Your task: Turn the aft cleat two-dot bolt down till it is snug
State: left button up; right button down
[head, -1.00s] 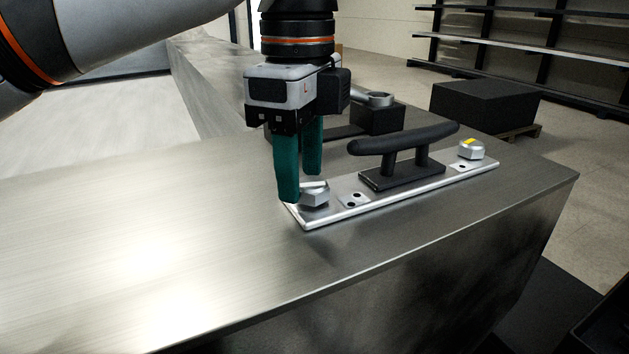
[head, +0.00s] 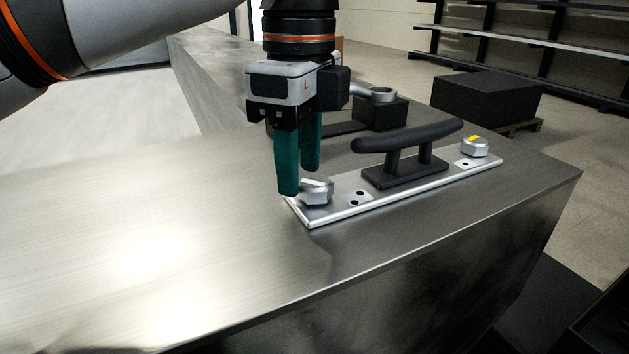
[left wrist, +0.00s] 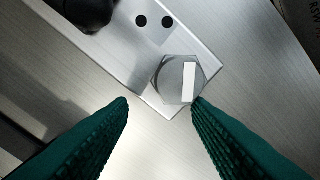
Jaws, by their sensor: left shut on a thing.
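The two-dot bolt (head: 317,190) is a silver hex head with a white stripe, at the near left end of the cleat's base plate (head: 400,203). Two dark dots mark the plate beside it; in the left wrist view the bolt (left wrist: 180,80) shows with both dots. My left gripper (head: 298,180) points down at this bolt, shut on it with its green fingers. In the wrist view the right fingertip meets the head's lower edge, and the left fingertip shows apart from it. The black cleat (head: 408,150) stands mid-plate. My right gripper is out of view.
A second hex bolt (head: 475,147) with a yellow stripe sits at the plate's far end, beside one dot. Behind the cleat, a ring-ended tool (head: 380,94) rests on a black block (head: 382,115). The metal deck (head: 130,230) is clear to the left.

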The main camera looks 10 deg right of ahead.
pick_arm(q)
jog(key=shift+d, duration=0.2)
grip_shut()
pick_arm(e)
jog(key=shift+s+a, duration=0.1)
pick_arm(q)
jog(key=shift+s, duration=0.1)
jog(key=m+p, duration=0.1)
jog(key=m, duration=0.1)
jog(key=w+m+p, duration=0.1)
jog(key=m, duration=0.1)
jog(key=shift+d+f+m, duration=0.1)
jog(key=shift+d+m, duration=0.05)
jog(key=shift+m, duration=0.15)
jog(key=m+p, duration=0.3)
jog(key=m, duration=0.3)
jog(key=shift+s+m, duration=0.1)
jog(key=shift+m, duration=0.3)
jog(key=shift+f+m, duration=0.1)
jog(key=shift+m, duration=0.2)
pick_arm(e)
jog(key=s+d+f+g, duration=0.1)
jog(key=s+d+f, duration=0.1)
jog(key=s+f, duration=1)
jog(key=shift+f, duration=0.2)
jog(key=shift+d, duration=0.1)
